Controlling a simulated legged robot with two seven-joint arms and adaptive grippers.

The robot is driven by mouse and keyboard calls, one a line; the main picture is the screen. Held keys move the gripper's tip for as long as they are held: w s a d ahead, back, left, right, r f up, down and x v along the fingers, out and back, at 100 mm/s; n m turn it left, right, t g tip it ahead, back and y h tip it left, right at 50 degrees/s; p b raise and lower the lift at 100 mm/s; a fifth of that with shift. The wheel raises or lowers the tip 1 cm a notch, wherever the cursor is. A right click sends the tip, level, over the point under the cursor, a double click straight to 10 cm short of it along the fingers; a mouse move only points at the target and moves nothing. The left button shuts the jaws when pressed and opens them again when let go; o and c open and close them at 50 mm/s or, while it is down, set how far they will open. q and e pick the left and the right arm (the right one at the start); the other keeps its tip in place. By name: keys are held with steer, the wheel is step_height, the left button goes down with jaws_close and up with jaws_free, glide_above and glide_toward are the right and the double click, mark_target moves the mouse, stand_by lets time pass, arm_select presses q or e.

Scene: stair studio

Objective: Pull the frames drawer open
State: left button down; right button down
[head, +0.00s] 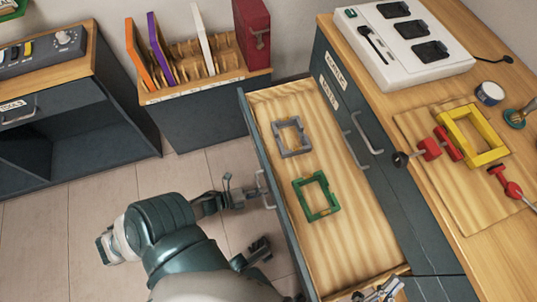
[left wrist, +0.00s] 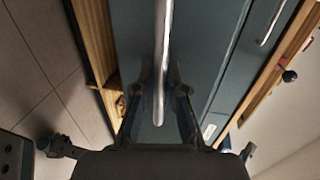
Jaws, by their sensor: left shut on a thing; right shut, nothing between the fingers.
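The frames drawer (head: 345,235) stands pulled out to the left from the workbench, with a light wood floor. A grey frame (head: 291,137) and a green frame (head: 316,196) lie flat inside it. Its silver handle (head: 266,190) is on the dark front panel. My left gripper (head: 255,193) is shut on this handle; in the left wrist view the handle bar (left wrist: 161,60) runs between its two fingers (left wrist: 159,108). My right gripper (head: 378,291) is shut and empty at the bottom edge, near the drawer's near end and partly cut off.
The bench top (head: 385,110) holds a white charger unit (head: 405,45) and a board with a yellow frame (head: 474,135) and red clamps. A rack (head: 205,85) of coloured panels stands behind the drawer. A dark cabinet (head: 75,125) is at left.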

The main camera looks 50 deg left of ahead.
arm_select(q)
steer(key=shift+s+d+f, duration=0.15)
steer(key=shift+s+f, duration=0.1)
steer(key=shift+s, duration=0.2)
steer(key=c, duration=1.2)
jaws_free()
steer(key=shift+w+r, duration=0.1)
steer(key=v, duration=1.2)
